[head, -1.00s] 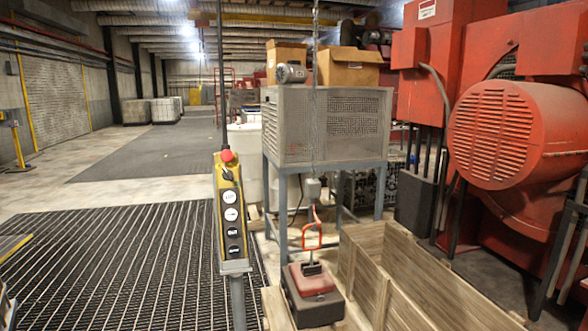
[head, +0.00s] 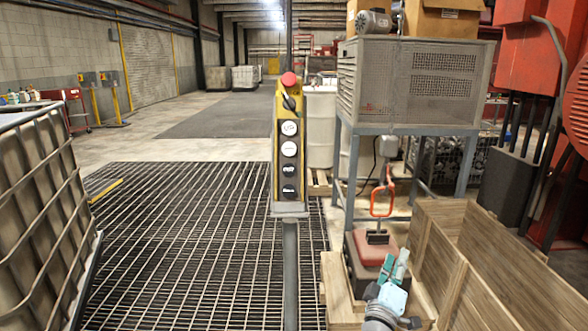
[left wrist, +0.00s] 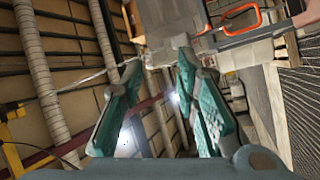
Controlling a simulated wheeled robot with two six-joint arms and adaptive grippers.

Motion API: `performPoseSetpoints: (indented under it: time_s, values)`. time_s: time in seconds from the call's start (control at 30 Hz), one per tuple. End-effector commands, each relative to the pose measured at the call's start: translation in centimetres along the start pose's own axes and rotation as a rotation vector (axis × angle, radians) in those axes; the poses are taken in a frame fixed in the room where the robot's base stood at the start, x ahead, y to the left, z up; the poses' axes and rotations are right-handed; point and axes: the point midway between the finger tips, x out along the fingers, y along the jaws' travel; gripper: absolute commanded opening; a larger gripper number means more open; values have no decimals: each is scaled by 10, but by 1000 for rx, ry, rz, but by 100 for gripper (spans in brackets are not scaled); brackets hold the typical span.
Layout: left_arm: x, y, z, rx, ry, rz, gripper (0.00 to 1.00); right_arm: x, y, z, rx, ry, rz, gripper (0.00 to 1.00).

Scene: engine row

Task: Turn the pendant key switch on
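The yellow pendant (head: 276,150) hangs upright near the middle of the head view, above a grey post (head: 290,270). It has a red mushroom button (head: 289,79) on top, a small black key switch (head: 289,101) just below, then white and dark round buttons. The key looks slanted; its exact setting is too small to tell.
A caged container (head: 40,200) stands at left. A grey mesh cabinet (head: 415,85) on legs is right of the pendant. An orange-red hook handle (head: 382,200), a red-topped box (head: 372,247) and a wooden crate (head: 450,255) lie lower right. Floor grating (head: 180,240) is clear.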

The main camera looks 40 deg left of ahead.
Motion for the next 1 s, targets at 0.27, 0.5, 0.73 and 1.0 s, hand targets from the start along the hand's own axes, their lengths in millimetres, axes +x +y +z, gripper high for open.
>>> performPoseSetpoints:
  time_s: [0.27,0.5,0.73,1.0]
  values:
    - [-42,227,-250,-1617,674,764,28,84,-3,1,-19,14,10,40]
    - [-54,246,-288,-2057,676,861,28,87,6,-4,-28,23,23,40]
    - [-14,236,-338,-2043,681,861,28,85,10,-5,-29,24,28,40]
    - [21,226,-379,-2045,681,855,28,84,2,0,-23,18,16,40]
